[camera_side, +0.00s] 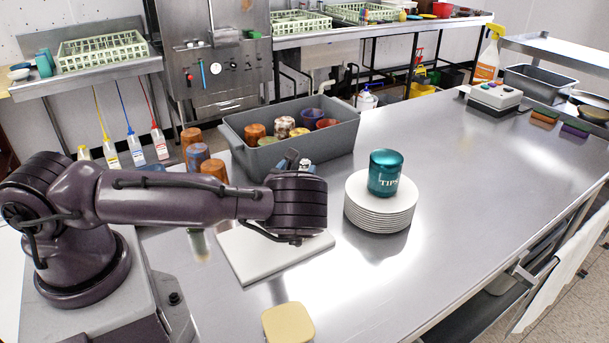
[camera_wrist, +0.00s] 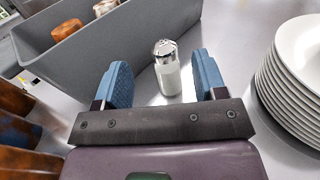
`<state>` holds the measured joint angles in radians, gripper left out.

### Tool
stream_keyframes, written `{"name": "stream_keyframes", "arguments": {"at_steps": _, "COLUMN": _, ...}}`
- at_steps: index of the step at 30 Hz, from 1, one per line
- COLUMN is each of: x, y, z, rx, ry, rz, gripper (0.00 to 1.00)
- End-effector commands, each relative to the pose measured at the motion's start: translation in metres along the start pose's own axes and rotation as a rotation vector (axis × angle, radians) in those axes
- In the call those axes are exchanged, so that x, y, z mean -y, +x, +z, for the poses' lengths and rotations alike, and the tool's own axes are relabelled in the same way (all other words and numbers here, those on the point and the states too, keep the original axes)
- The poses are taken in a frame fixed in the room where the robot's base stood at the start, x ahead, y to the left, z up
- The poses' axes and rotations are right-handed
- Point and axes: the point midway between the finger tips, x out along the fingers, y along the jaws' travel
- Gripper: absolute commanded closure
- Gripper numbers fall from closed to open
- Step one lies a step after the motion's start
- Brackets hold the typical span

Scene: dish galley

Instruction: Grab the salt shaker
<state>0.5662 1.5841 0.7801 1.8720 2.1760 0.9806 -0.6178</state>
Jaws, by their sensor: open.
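The salt shaker (camera_wrist: 168,78) has a silver perforated cap and a pale body. In the wrist view it stands upright on the metal table, beside the grey bin. My gripper (camera_wrist: 161,82) is open, with one blue-padded finger on each side of the shaker in the picture. Nothing is held, and clear gaps show between the shaker and both pads. I cannot tell whether it is between the pads or just beyond them. In the side view my wrist hides most of the gripper (camera_side: 292,163), and only a small bit of the shaker (camera_side: 305,163) shows behind it.
The grey bin (camera_side: 345,136) with several cups stands just behind. A plate stack (camera_side: 380,219) with a teal TIPS jar (camera_side: 384,172) on it stands to the right. A white board (camera_side: 255,262) lies below my wrist. Brown cups (camera_side: 213,169) stand left. The table's right part is mostly clear.

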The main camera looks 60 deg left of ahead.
Motion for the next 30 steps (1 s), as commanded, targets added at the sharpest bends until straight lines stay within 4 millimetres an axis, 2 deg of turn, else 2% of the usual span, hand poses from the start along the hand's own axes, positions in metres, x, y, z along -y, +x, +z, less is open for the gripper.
{"name": "stream_keyframes", "arguments": {"at_steps": 15, "x": 0.002, "y": 0.064, "z": -0.005, "rx": 0.002, "ry": -0.006, "rz": 0.006, "gripper": 0.35}}
{"name": "stream_keyframes", "arguments": {"at_steps": 18, "x": 0.003, "y": 0.07, "z": -0.005, "rx": 0.002, "ry": -0.006, "rz": 0.005, "gripper": 0.35}}
{"name": "stream_keyframes", "arguments": {"at_steps": 25, "x": 0.003, "y": 0.071, "z": -0.005, "rx": 0.001, "ry": -0.006, "rz": 0.005, "gripper": 0.35}}
{"name": "stream_keyframes", "arguments": {"at_steps": 30, "x": 0.003, "y": 0.071, "z": -0.005, "rx": 0.001, "ry": -0.006, "rz": 0.005, "gripper": 0.74}}
